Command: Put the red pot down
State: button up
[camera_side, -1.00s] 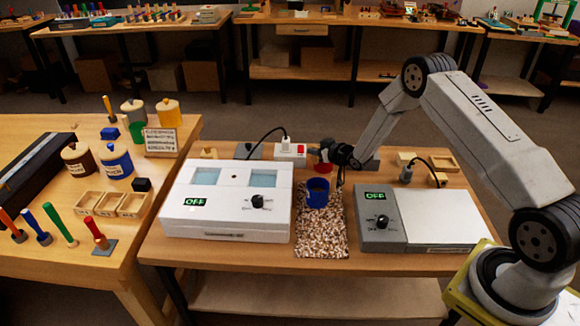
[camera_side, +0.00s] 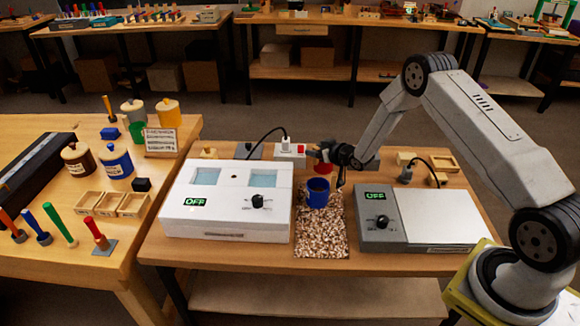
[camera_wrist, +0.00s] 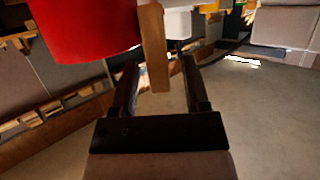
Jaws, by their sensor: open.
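The red pot (camera_side: 325,169) shows behind the blue pot (camera_side: 318,193) in the side view, partly hidden by my gripper (camera_side: 336,160). In the wrist view the red pot (camera_wrist: 85,28) fills the upper left. Its wooden handle (camera_wrist: 153,48) reaches down between my fingers. My gripper (camera_wrist: 162,88) is open, with a finger on each side of the handle and gaps showing. I cannot tell whether the red pot rests on a surface. The blue pot stands upright on the speckled mat (camera_side: 321,235).
A white box (camera_side: 228,200) reading OFF stands left of the mat. A grey device (camera_side: 415,218) reading OFF stands right of it. A socket block (camera_side: 290,150) with a plug and cable lies behind. The front of the mat is clear.

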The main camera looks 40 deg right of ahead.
notch_tip(320, 180, up, 8)
jog(key=s, duration=0.2)
jog(key=shift+s, duration=0.25)
dwell(0.3)
dwell(0.4)
